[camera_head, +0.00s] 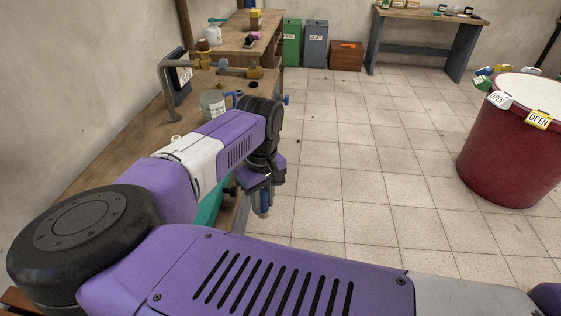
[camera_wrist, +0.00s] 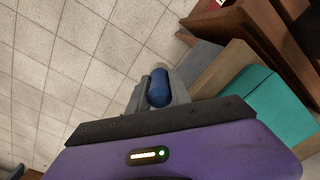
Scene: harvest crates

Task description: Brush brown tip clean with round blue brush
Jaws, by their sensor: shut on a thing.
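My gripper (camera_head: 262,200) points down beside the front edge of the workbench (camera_head: 130,140), over the floor. In the wrist view its grey fingers (camera_wrist: 158,98) are closed around a rounded blue thing (camera_wrist: 159,86), which looks like the end of the round blue brush. Its bristles cannot be made out. On the bench a bent grey pipe stand (camera_head: 171,95) carries brass-coloured fittings, with a yellow-brown tip (camera_head: 254,73) at the right end of a horizontal piece. Whether that tip is dirty is too small to tell. The gripper is well apart from it.
A clear container (camera_head: 212,104) stands on the bench close to my arm. A teal thing (camera_wrist: 268,105) lies beside wooden boards near the gripper. A dark red drum (camera_head: 515,150) with OPEN tags stands at right. The tiled floor between is clear.

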